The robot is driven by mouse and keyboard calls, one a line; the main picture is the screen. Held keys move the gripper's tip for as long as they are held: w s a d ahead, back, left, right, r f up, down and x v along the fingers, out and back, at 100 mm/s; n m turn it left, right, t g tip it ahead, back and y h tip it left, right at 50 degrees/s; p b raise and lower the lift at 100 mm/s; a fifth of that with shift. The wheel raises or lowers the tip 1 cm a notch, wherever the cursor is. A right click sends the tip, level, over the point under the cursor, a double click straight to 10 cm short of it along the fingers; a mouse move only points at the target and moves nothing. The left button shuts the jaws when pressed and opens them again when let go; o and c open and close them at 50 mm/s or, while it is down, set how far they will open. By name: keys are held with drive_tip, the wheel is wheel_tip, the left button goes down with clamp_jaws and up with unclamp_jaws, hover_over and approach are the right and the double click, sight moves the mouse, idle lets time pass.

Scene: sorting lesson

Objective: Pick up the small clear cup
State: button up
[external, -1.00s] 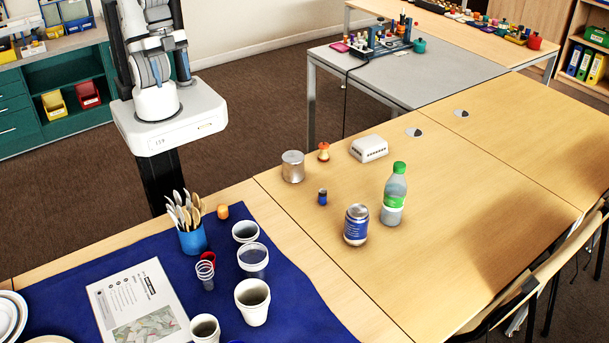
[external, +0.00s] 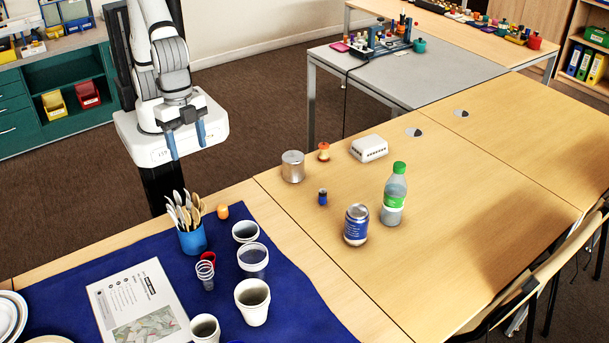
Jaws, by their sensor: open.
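A small see-through cup-like piece with pale rings (external: 205,275) stands on the blue cloth, right of the cutlery holder, with a red item (external: 208,257) close behind it.
White cups (external: 252,303) stand close around the clear ones. A blue holder of cutlery (external: 192,238) stands to the left, with an orange item (external: 222,212) near it. A printed sheet (external: 140,305) lies flat. A can (external: 356,225) and a bottle (external: 394,195) stand right on bare wood.

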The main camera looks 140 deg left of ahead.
drive_tip(key=n+g+b, duration=0.1)
drive_tip(key=b, duration=0.2)
hover_over(210, 269)
drive_tip(key=s, duration=0.2)
wheel_tip(210, 269, down, 17)
drive_tip(key=f, duration=0.2)
drive_tip(key=f+p, duration=0.1)
drive_tip(key=f, duration=0.5)
drive_tip(key=shift+w+a+f+p, duration=0.1)
drive_tip(key=shift+a+p, duration=0.2)
drive_tip(key=shift+p, duration=0.1)
drive_tip(key=shift+n, duration=0.3)
drive_tip(key=shift+c, duration=0.6)
drive_tip(key=c, duration=0.9)
drive_tip(key=shift+c, duration=0.2)
